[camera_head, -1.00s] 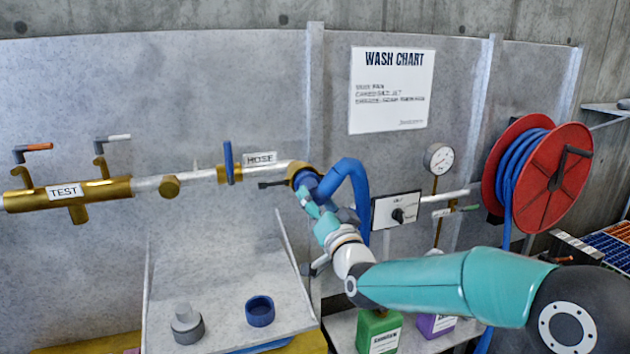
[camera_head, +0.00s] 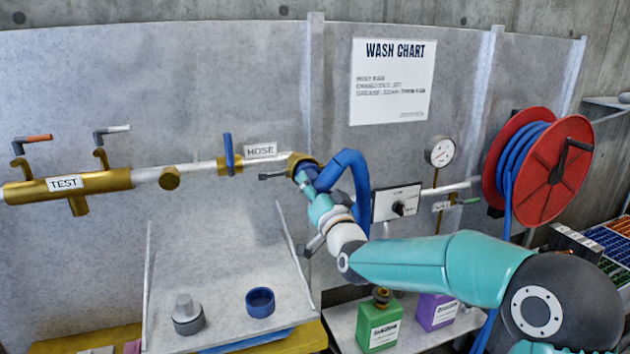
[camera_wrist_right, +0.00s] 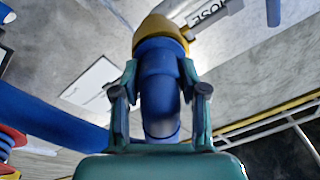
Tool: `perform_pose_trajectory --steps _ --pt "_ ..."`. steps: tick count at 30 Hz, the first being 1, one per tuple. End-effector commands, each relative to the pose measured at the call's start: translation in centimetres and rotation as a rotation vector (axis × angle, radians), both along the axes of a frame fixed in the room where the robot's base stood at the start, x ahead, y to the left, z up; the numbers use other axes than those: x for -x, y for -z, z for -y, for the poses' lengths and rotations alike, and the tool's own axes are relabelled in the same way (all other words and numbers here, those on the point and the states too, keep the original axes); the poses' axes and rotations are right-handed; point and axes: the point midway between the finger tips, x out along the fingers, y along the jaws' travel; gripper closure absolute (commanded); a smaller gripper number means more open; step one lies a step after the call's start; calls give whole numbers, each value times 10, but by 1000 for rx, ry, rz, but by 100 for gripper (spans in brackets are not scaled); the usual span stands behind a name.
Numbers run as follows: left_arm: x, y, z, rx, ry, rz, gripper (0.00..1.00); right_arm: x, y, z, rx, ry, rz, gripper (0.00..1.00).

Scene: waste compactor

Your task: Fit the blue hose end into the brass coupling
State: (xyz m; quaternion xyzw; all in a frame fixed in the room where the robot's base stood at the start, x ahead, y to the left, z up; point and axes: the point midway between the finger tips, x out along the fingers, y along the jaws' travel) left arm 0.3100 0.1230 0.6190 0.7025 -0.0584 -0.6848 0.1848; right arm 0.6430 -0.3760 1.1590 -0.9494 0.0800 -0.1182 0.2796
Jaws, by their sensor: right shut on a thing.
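The brass coupling (camera_head: 297,160) ends the pipe labelled HOSE in the head view. It also shows at the top of the right wrist view (camera_wrist_right: 160,28). The blue hose end (camera_wrist_right: 158,85) meets the coupling's mouth, roughly in line with it. How deep it sits inside cannot be told. My right gripper (camera_head: 307,178) is shut on the blue hose end just below the coupling, one finger on each side in the wrist view. The blue hose (camera_head: 355,170) loops up and down right of the gripper. My left gripper is not in view.
A blue-handled valve (camera_head: 228,155) stands left of the coupling. A dial panel (camera_head: 397,203) and pressure gauge (camera_head: 439,152) are to the right, with the red hose reel (camera_head: 565,165) beyond. Below are a grey tray (camera_head: 225,250), a blue ring (camera_head: 260,302) and a green jug (camera_head: 379,325).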

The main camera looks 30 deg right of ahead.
Motion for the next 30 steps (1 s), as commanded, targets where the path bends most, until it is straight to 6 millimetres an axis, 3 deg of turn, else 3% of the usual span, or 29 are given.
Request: perform_pose_trajectory --steps 2,30 --pt "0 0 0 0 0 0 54 0 -2 1 0 2 3 96" --pt "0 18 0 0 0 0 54 24 -1 -6 0 0 5 96"
